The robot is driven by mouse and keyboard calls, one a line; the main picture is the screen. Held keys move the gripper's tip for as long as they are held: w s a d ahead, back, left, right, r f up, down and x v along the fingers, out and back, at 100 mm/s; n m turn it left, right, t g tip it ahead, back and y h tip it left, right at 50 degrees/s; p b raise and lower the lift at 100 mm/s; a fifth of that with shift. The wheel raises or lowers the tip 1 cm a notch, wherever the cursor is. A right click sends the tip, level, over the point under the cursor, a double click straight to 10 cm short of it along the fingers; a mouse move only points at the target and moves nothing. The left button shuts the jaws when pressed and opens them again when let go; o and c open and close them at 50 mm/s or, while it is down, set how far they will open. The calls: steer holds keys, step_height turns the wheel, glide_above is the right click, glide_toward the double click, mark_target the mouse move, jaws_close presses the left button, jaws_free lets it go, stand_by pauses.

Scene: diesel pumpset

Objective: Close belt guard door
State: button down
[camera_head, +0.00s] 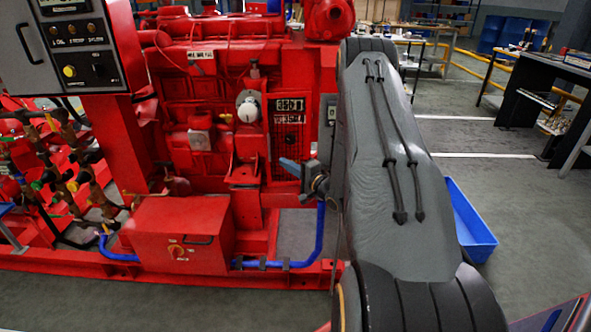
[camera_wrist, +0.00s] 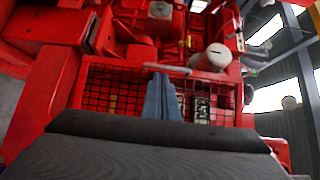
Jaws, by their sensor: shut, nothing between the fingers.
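The belt guard door is a red-framed black mesh panel (camera_head: 289,138) on the red pumpset, left of my arm in the head view. It carries small dark label plates with white lettering. In the wrist view, a red-framed mesh panel (camera_wrist: 108,92) spans the middle, with a pale bar at its upper edge. My gripper (camera_head: 287,165) has blue-grey fingers, pressed together and empty. In the wrist view the gripper (camera_wrist: 161,80) overlaps the mesh. I cannot tell whether it touches the panel, or how far the door stands open. My wrist hides the lower mesh.
A control panel (camera_head: 84,46) and a red box (camera_head: 178,238) stand left of the guard. A white round cap (camera_head: 248,108) sits beside the mesh. Blue pipe (camera_head: 318,235) runs low along the red base. A blue bin (camera_head: 468,222) lies right of my arm on open floor.

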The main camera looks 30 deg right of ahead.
mark_target(273, 154)
steer(key=w, duration=0.3)
steer(key=w+a, duration=0.1)
steer(key=w, duration=0.1)
steer(key=shift+w, duration=0.3)
steer(key=shift+w+d+f+b, duration=0.15)
steer(key=shift+w+b, duration=0.4)
steer(key=shift+w, duration=1)
steer(key=shift+r, duration=0.2)
steer(key=shift+s, duration=0.1)
